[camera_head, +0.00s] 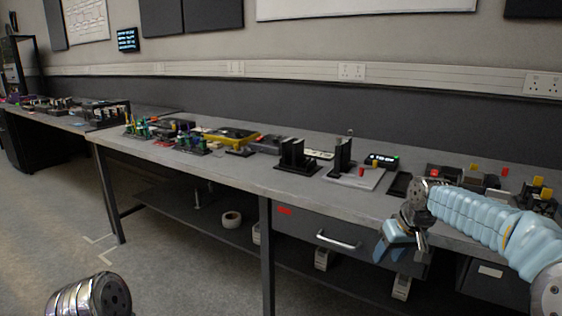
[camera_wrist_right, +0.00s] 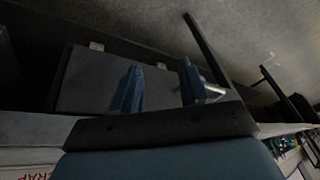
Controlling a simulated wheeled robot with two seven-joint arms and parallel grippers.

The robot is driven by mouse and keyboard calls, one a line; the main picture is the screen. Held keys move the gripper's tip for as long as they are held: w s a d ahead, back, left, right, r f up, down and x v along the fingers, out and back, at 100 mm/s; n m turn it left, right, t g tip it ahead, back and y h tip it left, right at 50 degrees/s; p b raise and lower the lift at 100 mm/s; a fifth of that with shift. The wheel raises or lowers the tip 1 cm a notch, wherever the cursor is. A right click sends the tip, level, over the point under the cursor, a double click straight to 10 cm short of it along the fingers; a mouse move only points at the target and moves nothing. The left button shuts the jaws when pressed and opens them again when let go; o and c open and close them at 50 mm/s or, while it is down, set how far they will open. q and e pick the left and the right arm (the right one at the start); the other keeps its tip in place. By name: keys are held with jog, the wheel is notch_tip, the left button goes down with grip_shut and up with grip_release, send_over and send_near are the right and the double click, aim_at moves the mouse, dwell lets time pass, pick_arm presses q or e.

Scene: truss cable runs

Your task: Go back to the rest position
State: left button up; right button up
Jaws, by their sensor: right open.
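My right gripper (camera_head: 401,248) hangs in front of the bench's front edge at the right of the head view, fingers pointing down. In the right wrist view its two blue fingers (camera_wrist_right: 160,92) stand apart with nothing between them, so it is open and empty. Behind them show the drawer front and the floor. My right arm comes in from the right in a light blue ribbed sleeve. At the lower left of the head view only a metallic rounded part of mine shows; my left gripper is not seen.
The long grey bench (camera_head: 240,176) carries black upright holders (camera_head: 297,155), a lit display (camera_head: 382,160) and a yellow part (camera_head: 232,136). A drawer handle (camera_head: 338,241) sticks out below the bench top, left of my right gripper. A tape roll (camera_head: 231,219) lies on the lower shelf. The floor in front is clear.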

jog(key=s+a+f+y, duration=0.1)
jog(key=s+a+f, duration=0.15)
jog(key=f, duration=0.55)
jog(key=s+a+f+g, duration=0.15)
jog(key=a+f, duration=0.25)
jog(key=f, duration=0.4)
jog(key=s+a+f+y, duration=0.1)
jog(key=s+a+f, duration=0.15)
jog(key=f, duration=0.65)
jog(key=s+a+f+m, duration=0.1)
jog(key=s+a+f, duration=0.2)
jog(key=s+f, duration=0.4)
jog(key=s+a+f+m+g, duration=0.1)
jog(key=s+a+f, duration=0.3)
jog(key=s, duration=1.2)
notch_tip(320, 180, down, 4)
jog(key=shift+r+m, duration=0.15)
jog(key=shift+m, duration=0.55)
